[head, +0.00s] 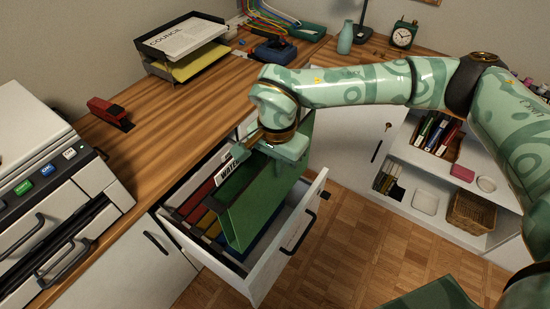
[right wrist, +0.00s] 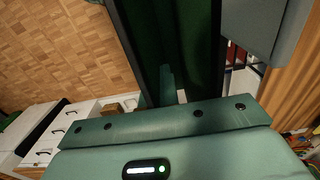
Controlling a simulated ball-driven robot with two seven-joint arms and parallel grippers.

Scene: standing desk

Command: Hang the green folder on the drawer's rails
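The green folder (head: 262,200) hangs from my right gripper (head: 272,150), which is shut on its top edge. It is above the open drawer (head: 272,283), with its lower part down between the drawer walls. A white label reading "WATER" shows near its upper left corner. In the right wrist view the folder (right wrist: 185,35) fills the upper middle, with one finger against it. Whether its hooks touch the rails is hidden. Red, dark and yellow folders (head: 199,203) hang in the drawer, left of the green one. My left gripper is out of view.
The wooden desk top (head: 160,120) borders the drawer on the left and back. It carries a paper tray (head: 185,65), a red stapler (head: 110,112) and a clock (head: 403,34). A printer (head: 50,190) stands at left. Shelves with a basket (head: 470,212) are at right.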

